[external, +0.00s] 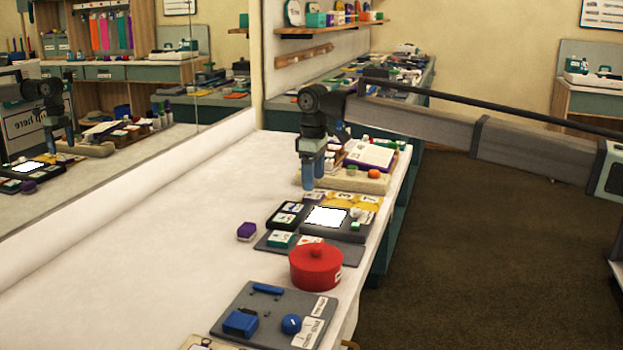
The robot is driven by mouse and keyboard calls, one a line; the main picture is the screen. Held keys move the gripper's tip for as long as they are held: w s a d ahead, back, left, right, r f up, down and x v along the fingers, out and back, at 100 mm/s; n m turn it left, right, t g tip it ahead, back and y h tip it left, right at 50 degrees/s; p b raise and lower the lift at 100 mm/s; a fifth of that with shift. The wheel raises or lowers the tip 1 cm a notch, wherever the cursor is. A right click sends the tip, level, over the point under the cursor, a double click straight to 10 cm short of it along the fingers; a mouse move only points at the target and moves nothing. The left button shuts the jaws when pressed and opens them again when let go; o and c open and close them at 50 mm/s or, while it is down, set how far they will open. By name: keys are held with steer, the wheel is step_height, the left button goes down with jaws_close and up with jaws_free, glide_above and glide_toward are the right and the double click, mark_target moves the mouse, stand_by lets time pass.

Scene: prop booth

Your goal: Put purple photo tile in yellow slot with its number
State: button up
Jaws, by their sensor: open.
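The yellow slots (362,202) are in a row behind the panel's bright screen, with dark marks too small to read surely. My gripper (313,180) points down with blue fingers, open, near the left end of the yellow row, behind and right of the purple block. Nothing shows between the fingers.
The dark panel has a bright screen (326,217) and small cards. A red lidded pot (316,266) stands in front of it. A grey board (273,316) with blue parts is nearer. The table's left side is clear, beside a mirror (100,110).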

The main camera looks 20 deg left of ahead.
step_height(320, 180, up, 10)
stand_by(0.4)
steer(key=shift+f, duration=0.15)
